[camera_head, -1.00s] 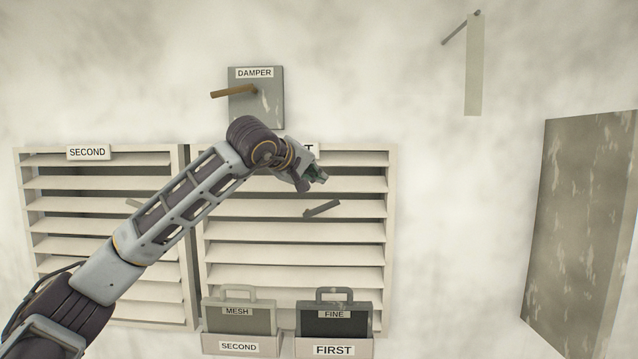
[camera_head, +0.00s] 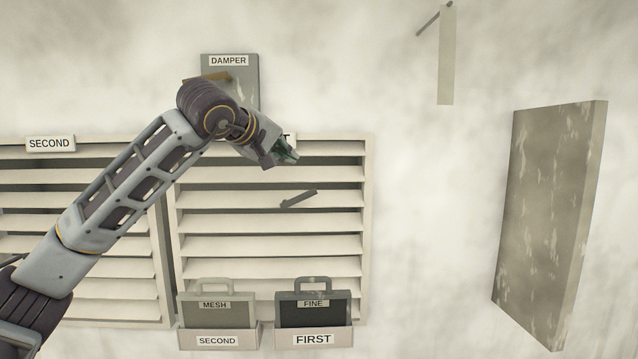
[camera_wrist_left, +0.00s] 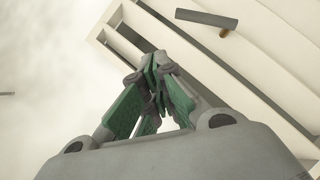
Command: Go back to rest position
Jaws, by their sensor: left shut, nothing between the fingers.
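My left gripper (camera_head: 287,157) is in front of the upper part of the right louvred vent (camera_head: 270,247) in the head view, its arm coming in from the left. In the left wrist view its green-padded fingers (camera_wrist_left: 157,85) are together with nothing between them. The vent's small grey lever (camera_head: 299,198) is below the gripper and apart from it. My right gripper is in neither view.
The damper plate (camera_head: 245,88) is partly behind my arm. A left vent (camera_head: 110,300) is labelled SECOND. MESH (camera_head: 214,313) and FINE (camera_head: 313,314) panels stand in labelled holders below. A mottled panel (camera_head: 548,215) stands right. A strip (camera_head: 446,60) hangs above.

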